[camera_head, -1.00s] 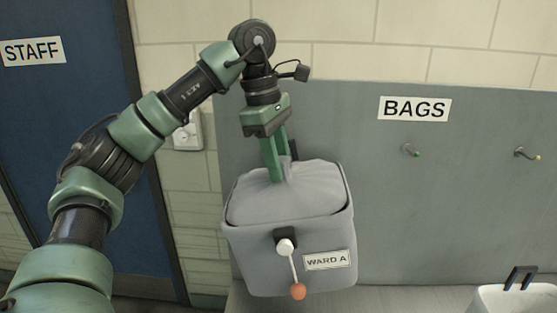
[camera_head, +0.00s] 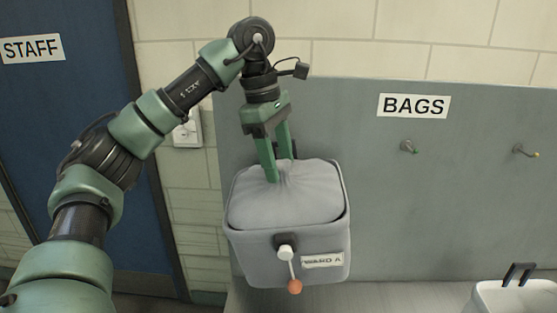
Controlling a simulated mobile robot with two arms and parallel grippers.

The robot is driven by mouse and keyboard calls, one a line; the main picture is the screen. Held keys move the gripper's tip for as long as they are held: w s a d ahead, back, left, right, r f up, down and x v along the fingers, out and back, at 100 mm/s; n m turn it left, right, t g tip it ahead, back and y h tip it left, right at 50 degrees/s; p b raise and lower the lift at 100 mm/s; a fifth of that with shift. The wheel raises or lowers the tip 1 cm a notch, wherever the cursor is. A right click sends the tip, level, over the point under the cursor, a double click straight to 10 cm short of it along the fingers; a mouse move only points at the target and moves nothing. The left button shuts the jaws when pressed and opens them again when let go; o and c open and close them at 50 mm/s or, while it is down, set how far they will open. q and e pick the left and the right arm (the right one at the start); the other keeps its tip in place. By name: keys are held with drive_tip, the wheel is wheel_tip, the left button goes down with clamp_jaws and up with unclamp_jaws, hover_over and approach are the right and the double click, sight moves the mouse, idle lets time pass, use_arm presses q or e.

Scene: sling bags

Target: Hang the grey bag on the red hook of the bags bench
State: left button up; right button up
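No red hook is visible; the area behind the handle is hidden. My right gripper is not in view.
A white bag (camera_head: 510,297) with a dark handle stands at lower right on the bench (camera_head: 400,297). A blue STAFF door (camera_head: 60,120) is at left.

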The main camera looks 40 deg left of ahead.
use_arm(q)
drive_tip(key=shift+a+r, duration=0.1)
drive_tip(key=shift+r, duration=0.25)
drive_tip(key=p+v, duration=0.1)
drive_tip(key=v, duration=0.6)
